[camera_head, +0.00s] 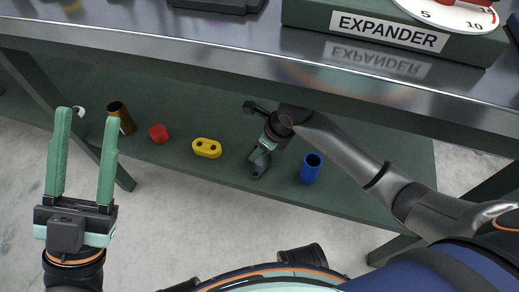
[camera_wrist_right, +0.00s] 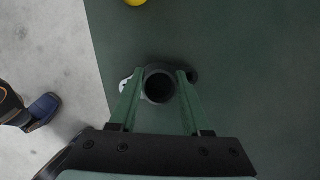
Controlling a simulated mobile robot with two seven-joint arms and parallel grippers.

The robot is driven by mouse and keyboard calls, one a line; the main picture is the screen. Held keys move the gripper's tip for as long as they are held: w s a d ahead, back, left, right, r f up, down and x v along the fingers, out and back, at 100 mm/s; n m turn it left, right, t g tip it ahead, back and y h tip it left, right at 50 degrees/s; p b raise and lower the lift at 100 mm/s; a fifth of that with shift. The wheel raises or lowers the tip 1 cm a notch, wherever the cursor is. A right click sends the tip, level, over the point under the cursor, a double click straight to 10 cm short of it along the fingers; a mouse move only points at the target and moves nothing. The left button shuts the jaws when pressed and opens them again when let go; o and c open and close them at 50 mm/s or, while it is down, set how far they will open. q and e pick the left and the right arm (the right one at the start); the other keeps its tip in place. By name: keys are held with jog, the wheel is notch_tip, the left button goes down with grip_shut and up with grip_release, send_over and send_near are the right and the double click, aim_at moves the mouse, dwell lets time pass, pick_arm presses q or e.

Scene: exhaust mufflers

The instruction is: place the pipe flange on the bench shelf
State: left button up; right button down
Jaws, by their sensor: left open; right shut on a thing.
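The pipe flange (camera_head: 260,164), a dark grey piece with a short tube, is at the bench shelf (camera_head: 232,175), between a yellow part and a blue tube. My right gripper (camera_head: 262,150) is shut on it from above. In the right wrist view the flange's round dark opening (camera_wrist_right: 159,88) shows between the fingers of my right gripper (camera_wrist_right: 155,82), with its ears sticking out on both sides. I cannot tell whether its underside touches the shelf. My left gripper (camera_head: 88,114) is open and empty, in front of the shelf's left part.
On the shelf stand a brown tube (camera_head: 121,117), a red piece (camera_head: 158,133), a yellow two-hole part (camera_head: 207,148) and a blue tube (camera_head: 310,169). The steel bench top (camera_head: 230,47) overhangs the shelf; a green expander box (camera_head: 440,42) stands on it. Bare shelf lies right of the blue tube.

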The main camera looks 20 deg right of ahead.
jog(key=shift+f, duration=0.1)
jog(key=shift+c, duration=1.8)
grip_release()
jog(key=p+v, duration=0.5)
jog(key=v, duration=0.7)
